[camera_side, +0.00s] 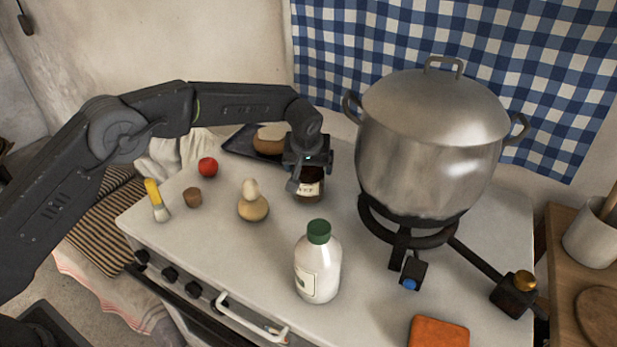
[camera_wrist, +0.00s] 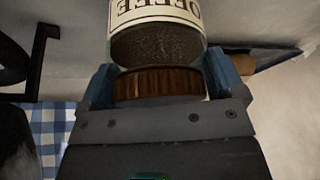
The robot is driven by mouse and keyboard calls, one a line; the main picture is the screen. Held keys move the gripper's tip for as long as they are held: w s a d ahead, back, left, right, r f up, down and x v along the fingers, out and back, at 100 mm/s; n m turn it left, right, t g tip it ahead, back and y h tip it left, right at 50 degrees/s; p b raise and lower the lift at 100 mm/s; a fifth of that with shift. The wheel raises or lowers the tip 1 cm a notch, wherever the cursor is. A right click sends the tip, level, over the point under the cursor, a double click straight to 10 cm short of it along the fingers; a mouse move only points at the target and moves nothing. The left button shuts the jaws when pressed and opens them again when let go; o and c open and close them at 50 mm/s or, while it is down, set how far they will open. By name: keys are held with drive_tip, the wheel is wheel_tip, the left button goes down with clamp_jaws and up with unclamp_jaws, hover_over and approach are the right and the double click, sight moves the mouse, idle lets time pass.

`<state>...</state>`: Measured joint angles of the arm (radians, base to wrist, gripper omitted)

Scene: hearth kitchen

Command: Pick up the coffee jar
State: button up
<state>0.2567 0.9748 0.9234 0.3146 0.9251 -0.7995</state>
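The coffee jar (camera_side: 308,190) stands upright on the pale stove top, below my gripper (camera_side: 308,175). It has dark contents and a cream label. In the wrist view the jar (camera_wrist: 158,45) shows its label upside down and a ribbed brown lid (camera_wrist: 158,84). My gripper (camera_wrist: 160,80) has one finger on each side of the lid, very close to its edges. I cannot tell whether the fingers press on it. The gripper hides the jar's top in the side view.
A large steel pot (camera_side: 430,150) stands on a burner to the right. A white bottle with a green cap (camera_side: 318,265) stands in front. A dark tray (camera_side: 238,142) is behind.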

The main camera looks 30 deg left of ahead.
drive_tip(key=c, duration=0.8)
drive_tip(key=shift+r, duration=0.15)
drive_tip(key=shift+r, duration=0.1)
